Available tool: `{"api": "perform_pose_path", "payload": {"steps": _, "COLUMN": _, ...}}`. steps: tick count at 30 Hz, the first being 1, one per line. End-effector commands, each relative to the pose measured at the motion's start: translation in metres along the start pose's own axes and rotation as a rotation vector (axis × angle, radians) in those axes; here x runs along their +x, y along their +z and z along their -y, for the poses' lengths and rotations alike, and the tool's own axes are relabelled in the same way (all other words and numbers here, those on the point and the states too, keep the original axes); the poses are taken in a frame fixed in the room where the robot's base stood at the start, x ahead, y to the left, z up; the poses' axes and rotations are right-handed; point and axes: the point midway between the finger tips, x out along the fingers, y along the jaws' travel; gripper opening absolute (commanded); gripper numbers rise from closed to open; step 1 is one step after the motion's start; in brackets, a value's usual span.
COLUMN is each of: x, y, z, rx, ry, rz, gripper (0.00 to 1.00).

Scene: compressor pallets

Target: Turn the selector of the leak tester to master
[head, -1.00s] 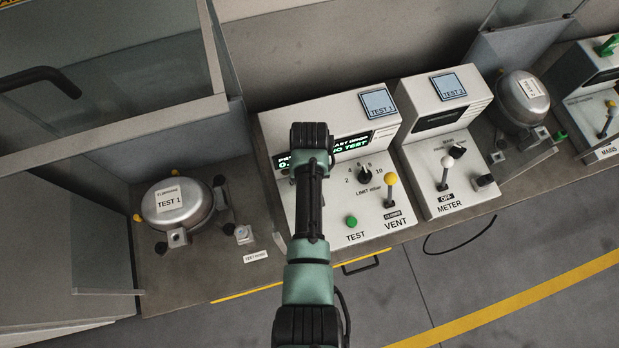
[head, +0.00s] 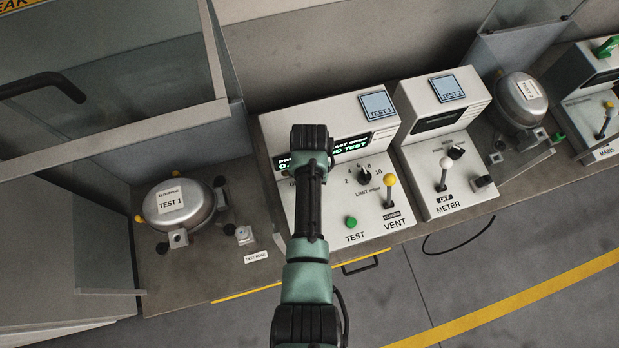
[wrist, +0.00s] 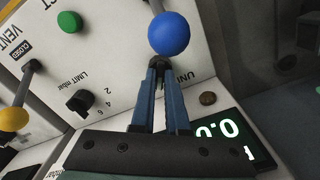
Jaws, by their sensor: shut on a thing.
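The leak tester (head: 270,130) is a pale box with a sloped panel and a lit green display. It stands in the middle of the bench in the head view. In the wrist view, my gripper (wrist: 159,68) is shut at the panel beside the lettering "UNIT". A blue ball (wrist: 169,33) on a lever stands just beyond the fingertips. My arm hides the selector in the head view. The word "master" is not readable in either view.
The yellow-knobbed VENT lever (head: 389,181), black limit knob (head: 365,175) and green TEST button (head: 351,222) are to the right of my arm. The METER box (head: 470,145) stands farther right. A metal vessel marked TEST 1 (head: 190,215) is at left.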

Motion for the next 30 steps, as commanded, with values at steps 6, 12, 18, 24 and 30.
{"api": "perform_pose_path", "payload": {"steps": 6, "x": 0.0, "y": -0.001, "z": 0.0, "rx": 0.002, "ry": -0.001, "rz": -0.001, "gripper": 0.27}}
{"api": "perform_pose_path", "payload": {"steps": 12, "x": 0.0, "y": 0.0, "z": 0.0, "rx": 0.001, "ry": -0.001, "rz": -0.001, "gripper": 0.42}}
{"api": "perform_pose_path", "payload": {"steps": 18, "x": -0.001, "y": 0.0, "z": 0.0, "rx": 0.0, "ry": -0.001, "rz": -0.001, "gripper": 0.42}}
{"api": "perform_pose_path", "payload": {"steps": 24, "x": -0.018, "y": -0.001, "z": 0.0, "rx": 0.0, "ry": -0.001, "rz": -0.004, "gripper": 0.42}}
{"api": "perform_pose_path", "payload": {"steps": 30, "x": -0.054, "y": -0.001, "z": 0.0, "rx": 0.0, "ry": -0.002, "rz": -0.006, "gripper": 0.42}}
